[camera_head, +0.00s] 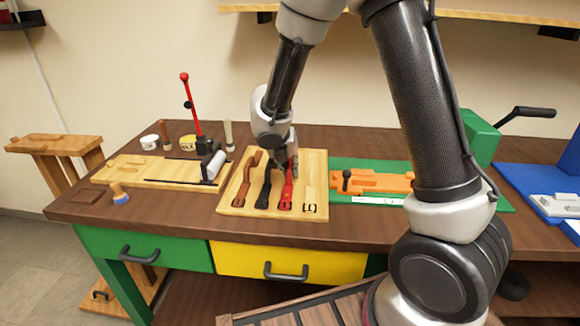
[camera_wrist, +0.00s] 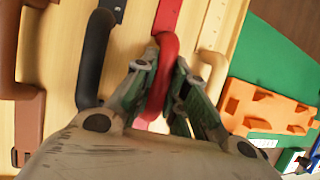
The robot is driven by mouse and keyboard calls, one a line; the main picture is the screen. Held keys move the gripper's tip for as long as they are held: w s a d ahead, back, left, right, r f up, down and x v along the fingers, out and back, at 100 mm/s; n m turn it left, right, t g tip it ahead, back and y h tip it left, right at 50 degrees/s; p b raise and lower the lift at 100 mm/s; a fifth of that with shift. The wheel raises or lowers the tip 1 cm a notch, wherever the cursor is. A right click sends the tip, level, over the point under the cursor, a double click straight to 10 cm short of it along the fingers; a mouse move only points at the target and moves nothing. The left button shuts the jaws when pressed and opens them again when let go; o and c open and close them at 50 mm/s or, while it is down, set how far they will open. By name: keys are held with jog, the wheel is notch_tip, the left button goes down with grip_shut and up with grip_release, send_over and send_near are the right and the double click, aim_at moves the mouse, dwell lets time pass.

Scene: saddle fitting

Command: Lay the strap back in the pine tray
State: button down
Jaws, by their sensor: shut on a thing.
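My gripper (camera_head: 289,164) points down over the pine tray (camera_head: 271,216) and is shut on the red strap (camera_head: 286,196). In the wrist view the two fingers (camera_wrist: 161,78) sit on either side of the red strap (camera_wrist: 168,18), near its bent end. The strap lies along the tray between a black strap (camera_head: 264,192) and a pale tan strap (camera_head: 309,200). A brown strap (camera_head: 246,178) lies at the tray's left. I cannot tell whether the red strap touches the tray floor or is slightly raised.
A green mat (camera_head: 345,165) with an orange fixture (camera_head: 380,182) lies right of the tray. A wooden board (camera_head: 130,172) with a red-handled lever clamp (camera_head: 192,108) stands to the left. A small brush (camera_head: 119,193) lies near the front left. Bare tabletop (camera_head: 180,208) shows in front.

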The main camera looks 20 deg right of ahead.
jog(key=shift+f, duration=0.15)
jog(key=c, duration=1.4)
grip_release()
jog(key=shift+c, duration=0.2)
jog(key=v, duration=1.1)
jog(key=s+d+r+m+y, duration=0.1)
jog(key=s+d+r+m, duration=0.95)
jog(key=d+m, duration=0.45)
jog(key=s+d+m+y, duration=0.2)
jog(key=s+d+m, duration=0.1)
jog(key=s+m, duration=1.2)
jog(key=shift+s+r+m+t+y, duration=0.2)
jog(key=shift+r+m+t+y, duration=0.15)
jog(key=shift+m, duration=0.75)
